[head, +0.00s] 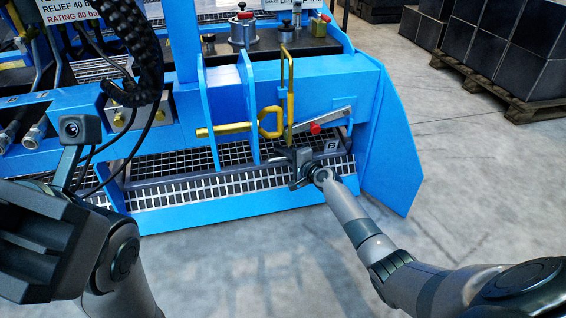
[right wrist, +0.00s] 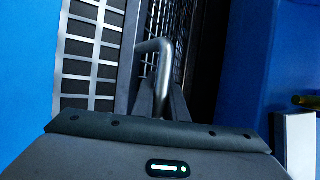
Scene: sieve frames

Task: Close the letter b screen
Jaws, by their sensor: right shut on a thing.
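The letter B screen, a dark-framed wire mesh, sits low in the blue machine, with a small plate marked B (head: 331,146) at its right end. In the right wrist view its mesh (right wrist: 184,45) shows behind a bent metal handle (right wrist: 153,46). My right gripper (head: 299,168) is at the screen's front edge, left of the B plate. In the right wrist view my right gripper (right wrist: 161,98) is shut on the handle. How far the screen stands open I cannot tell. My left gripper (head: 38,240) is a large dark shape at the left; its fingertips are not clear.
A light slotted grating (head: 225,192) runs in front of the screen. A red-tipped lever (head: 316,128) and a yellow looped bar (head: 270,122) are just above my right gripper. A blue side plate (head: 392,150) stands to the right. Open concrete floor (head: 465,190) lies beyond.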

